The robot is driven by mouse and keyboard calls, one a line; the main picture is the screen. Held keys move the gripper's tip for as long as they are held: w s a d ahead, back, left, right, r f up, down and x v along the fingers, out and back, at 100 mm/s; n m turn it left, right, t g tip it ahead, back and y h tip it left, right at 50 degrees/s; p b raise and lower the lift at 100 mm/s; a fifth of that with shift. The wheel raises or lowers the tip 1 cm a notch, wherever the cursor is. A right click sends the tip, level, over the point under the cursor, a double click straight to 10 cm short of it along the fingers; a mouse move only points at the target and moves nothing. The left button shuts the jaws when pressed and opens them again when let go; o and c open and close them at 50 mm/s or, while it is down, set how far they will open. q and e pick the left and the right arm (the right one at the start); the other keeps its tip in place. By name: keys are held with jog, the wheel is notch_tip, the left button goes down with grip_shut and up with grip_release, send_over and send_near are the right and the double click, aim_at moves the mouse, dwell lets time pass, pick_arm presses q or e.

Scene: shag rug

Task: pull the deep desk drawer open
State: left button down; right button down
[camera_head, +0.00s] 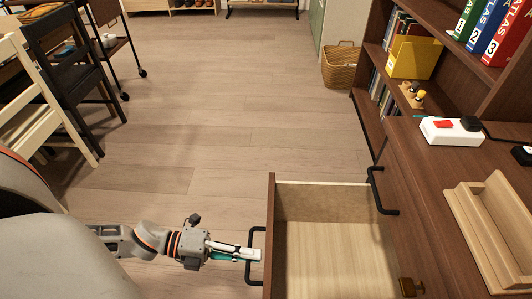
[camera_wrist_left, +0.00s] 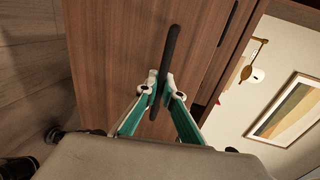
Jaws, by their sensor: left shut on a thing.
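The deep desk drawer (camera_head: 335,255) stands pulled out from the brown desk, and its light wooden inside shows empty in the head view. Its front panel (camera_head: 270,235) faces left, with a black bar handle (camera_head: 252,240) on it. My left gripper (camera_head: 256,254) is shut on this handle. In the left wrist view, my left gripper (camera_wrist_left: 162,92) has its two fingertips on either side of the black handle (camera_wrist_left: 171,50), against the brown drawer front (camera_wrist_left: 120,45). The drawer's near end is cut off by the frame's bottom edge. My right gripper is not in view.
Another black handle (camera_head: 378,190) is on the desk front beside the drawer. A wooden tray (camera_head: 480,240) and a white box (camera_head: 450,131) are on the desk top. A wicker basket (camera_head: 341,66) and chairs (camera_head: 70,75) stand farther off. The middle floor is clear.

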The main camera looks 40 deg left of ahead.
pick_arm(q)
jog(key=shift+s+a, duration=0.4)
jog(key=shift+a, duration=0.05)
jog(key=c, duration=2.2)
grip_release()
jog(key=v, duration=1.2)
